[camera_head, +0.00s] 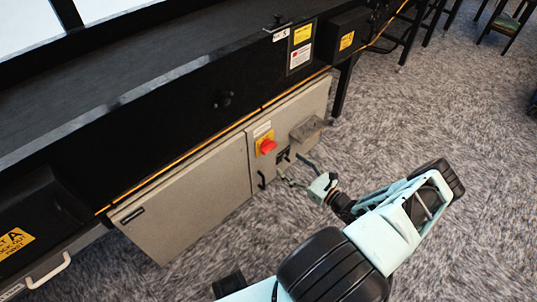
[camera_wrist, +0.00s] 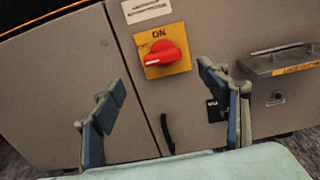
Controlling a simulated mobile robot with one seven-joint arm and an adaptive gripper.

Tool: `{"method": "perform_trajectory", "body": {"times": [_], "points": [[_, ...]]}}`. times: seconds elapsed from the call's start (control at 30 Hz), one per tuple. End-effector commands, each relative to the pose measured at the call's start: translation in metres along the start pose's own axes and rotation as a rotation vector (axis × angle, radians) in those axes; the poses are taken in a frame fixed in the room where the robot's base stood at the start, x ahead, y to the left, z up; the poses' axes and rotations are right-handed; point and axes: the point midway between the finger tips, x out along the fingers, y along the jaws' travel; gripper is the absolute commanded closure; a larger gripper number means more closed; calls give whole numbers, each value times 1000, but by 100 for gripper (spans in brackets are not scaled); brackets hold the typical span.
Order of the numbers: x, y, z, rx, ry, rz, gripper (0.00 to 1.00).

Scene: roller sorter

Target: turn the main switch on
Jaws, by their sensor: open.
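The main switch is a red rotary knob (camera_head: 267,146) on a yellow plate, on the front of a beige cabinet (camera_head: 185,200) under the sorter. In the wrist view the red knob (camera_wrist: 162,54) sits on its yellow plate (camera_wrist: 167,69), marked "ON" at the top. The knob's grip lies roughly sideways. My gripper (camera_head: 294,170) is in front of the cabinet, to the lower right of the knob. In the wrist view its two fingers (camera_wrist: 165,102) are spread wide and empty, with the knob beyond and between them. They look apart from the knob.
A grey metal box (camera_wrist: 283,65) juts out from the cabinet right of the switch. A black door handle (camera_wrist: 167,134) is below the knob. The black conveyor body (camera_head: 150,130) overhangs the cabinet. Carpet (camera_head: 430,120) is open to the right.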

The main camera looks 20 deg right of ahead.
Motion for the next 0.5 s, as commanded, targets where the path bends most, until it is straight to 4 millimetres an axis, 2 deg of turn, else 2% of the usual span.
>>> {"method": "perform_trajectory", "body": {"times": [0.17, 0.5], "points": [[7, -2, -5, 11, -7, -18, 32], [69, -3, -6, 9, -5, -14, 32]]}}
